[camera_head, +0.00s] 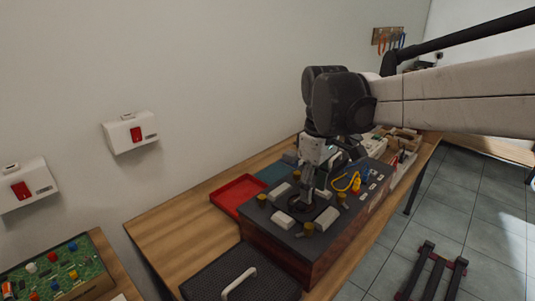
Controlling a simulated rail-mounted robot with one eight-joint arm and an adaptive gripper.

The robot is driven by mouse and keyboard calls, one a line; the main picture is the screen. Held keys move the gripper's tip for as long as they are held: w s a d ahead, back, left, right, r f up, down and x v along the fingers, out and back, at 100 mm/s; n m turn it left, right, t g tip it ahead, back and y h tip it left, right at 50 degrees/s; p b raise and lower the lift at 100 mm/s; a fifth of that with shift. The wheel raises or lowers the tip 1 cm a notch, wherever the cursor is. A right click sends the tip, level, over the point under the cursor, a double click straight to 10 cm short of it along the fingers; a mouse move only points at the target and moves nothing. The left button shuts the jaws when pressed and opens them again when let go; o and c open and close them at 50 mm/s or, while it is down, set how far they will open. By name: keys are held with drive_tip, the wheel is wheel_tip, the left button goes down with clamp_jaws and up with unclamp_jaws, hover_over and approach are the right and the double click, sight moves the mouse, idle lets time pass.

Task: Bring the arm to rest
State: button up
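My arm reaches in from the right edge, with its pale link (455,98) level and its dark wrist (340,103) above the workbench. My gripper (308,198) points down at the top of a dark box-shaped panel unit (284,233). Its fingertips are close to a round black part on the panel. They are small and dark against it, so I cannot tell whether they touch it or hold anything.
A red tray (238,194) and a black case with a pale handle (240,284) sit beside the panel on the wooden bench (172,228). White wall boxes (130,132) hang at left. A green circuit board (57,272) lies lower left. A dark red frame (432,275) stands on the tiled floor.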

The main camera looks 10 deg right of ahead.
drive_tip(key=s+f+m+t, duration=0.3)
drive_tip(key=s+m+t, duration=0.4)
drive_tip(key=s, duration=0.6)
drive_tip(key=shift+s+m, duration=0.4)
